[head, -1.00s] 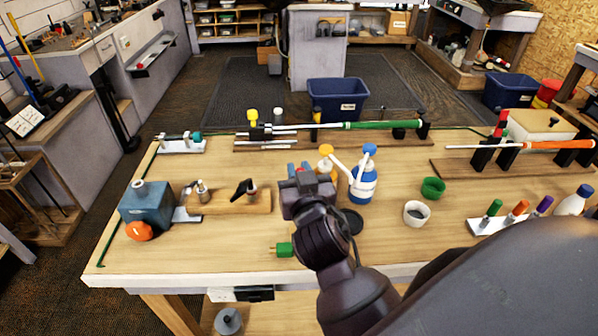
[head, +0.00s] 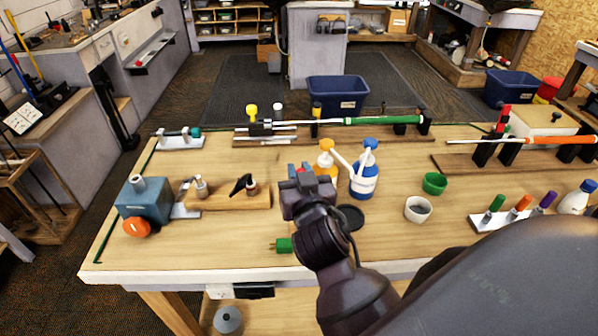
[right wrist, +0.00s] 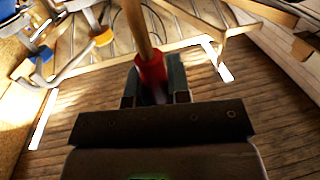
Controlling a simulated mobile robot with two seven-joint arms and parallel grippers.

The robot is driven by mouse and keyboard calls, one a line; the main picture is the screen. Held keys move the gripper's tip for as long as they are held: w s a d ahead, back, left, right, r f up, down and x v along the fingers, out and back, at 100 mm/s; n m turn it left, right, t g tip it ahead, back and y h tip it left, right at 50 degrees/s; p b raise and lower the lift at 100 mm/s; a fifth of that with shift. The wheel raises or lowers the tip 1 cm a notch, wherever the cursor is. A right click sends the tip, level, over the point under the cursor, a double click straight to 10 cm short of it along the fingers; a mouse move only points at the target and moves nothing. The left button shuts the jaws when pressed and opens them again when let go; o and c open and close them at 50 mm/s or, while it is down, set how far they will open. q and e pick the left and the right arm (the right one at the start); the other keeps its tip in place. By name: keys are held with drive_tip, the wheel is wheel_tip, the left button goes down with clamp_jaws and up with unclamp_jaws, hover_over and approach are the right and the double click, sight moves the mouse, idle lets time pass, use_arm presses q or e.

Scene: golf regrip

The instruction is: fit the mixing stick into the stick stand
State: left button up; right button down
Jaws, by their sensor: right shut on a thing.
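My right gripper (head: 298,172) is over the middle of the bench, in front of the orange-capped bottle. In the right wrist view its fingers (right wrist: 152,85) are shut on the mixing stick's red grip (right wrist: 150,70). The stick's pale wooden shaft (right wrist: 136,22) runs away from the fingers. In the head view the gripper hides most of the stick. A white stand (head: 481,222) at the right front holds sticks with green, orange and purple tops, and looks like the stick stand. It lies well to the right of my gripper. My left gripper is out of view.
An orange-capped bottle (head: 327,166) and a blue-capped bottle (head: 365,178) stand close behind my gripper. A green cup (head: 434,184) and a white cup (head: 418,209) stand between it and the white stand. A wooden block (head: 225,199) lies left. Golf clubs lie at the back.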

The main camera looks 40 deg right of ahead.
drive_tip(key=shift+f+b, duration=0.6)
drive_tip(key=shift+f, duration=0.25)
drive_tip(key=shift+f+b, duration=0.3)
drive_tip(key=shift+f, duration=0.1)
drive_tip(key=shift+f, duration=0.1)
drive_tip(key=shift+f+b, duration=0.4)
drive_tip(key=shift+f, duration=0.25)
drive_tip(key=c, duration=1)
unclamp_jaws()
drive_tip(key=shift+s, duration=0.1)
